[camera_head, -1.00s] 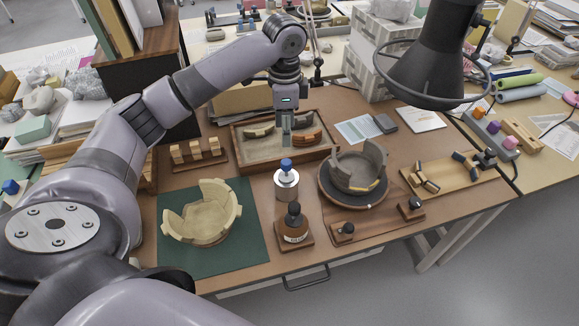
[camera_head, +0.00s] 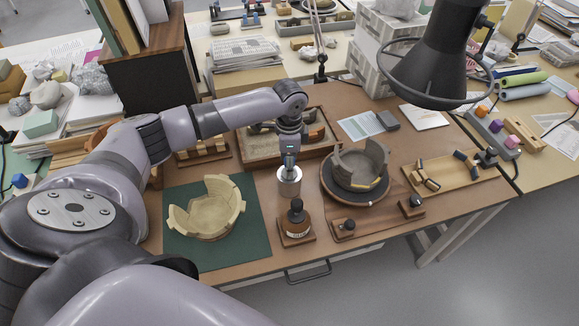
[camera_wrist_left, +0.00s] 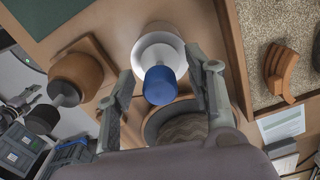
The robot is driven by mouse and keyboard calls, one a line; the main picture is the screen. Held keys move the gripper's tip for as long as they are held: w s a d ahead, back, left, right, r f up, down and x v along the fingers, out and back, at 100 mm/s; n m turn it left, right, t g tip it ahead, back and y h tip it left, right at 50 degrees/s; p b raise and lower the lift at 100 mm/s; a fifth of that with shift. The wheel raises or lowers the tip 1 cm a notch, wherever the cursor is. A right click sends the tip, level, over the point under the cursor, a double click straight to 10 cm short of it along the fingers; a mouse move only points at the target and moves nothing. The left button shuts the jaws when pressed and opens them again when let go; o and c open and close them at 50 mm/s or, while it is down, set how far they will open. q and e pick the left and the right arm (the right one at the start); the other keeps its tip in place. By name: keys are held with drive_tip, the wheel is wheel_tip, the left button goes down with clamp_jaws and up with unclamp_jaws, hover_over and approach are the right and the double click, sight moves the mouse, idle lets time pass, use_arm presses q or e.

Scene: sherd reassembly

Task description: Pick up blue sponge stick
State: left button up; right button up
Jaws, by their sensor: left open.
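The blue sponge stick (camera_wrist_left: 160,85) shows its blue top in the left wrist view, standing in a pale round metal pot (camera_wrist_left: 158,44). In the head view the pot (camera_head: 289,187) stands on the table between the green mat and the turntable. My left gripper (camera_head: 289,161) is right above the pot and hides most of the blue top there. In the wrist view its fingers (camera_wrist_left: 159,66) are open, one on each side of the blue top, with gaps visible. I cannot tell how deep the fingers reach around it. My right gripper is not in view.
A brown glue bottle (camera_head: 296,219) stands on a wooden base just in front of the pot. A bowl of sherds (camera_head: 358,166) sits on the turntable to the right. Another sherd bowl (camera_head: 205,210) is on the green mat (camera_head: 255,255). A sand tray (camera_head: 254,148) lies behind.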

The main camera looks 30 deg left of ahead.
use_arm(q)
drive_tip(key=shift+c, duration=0.5)
drive_tip(key=c, duration=0.9)
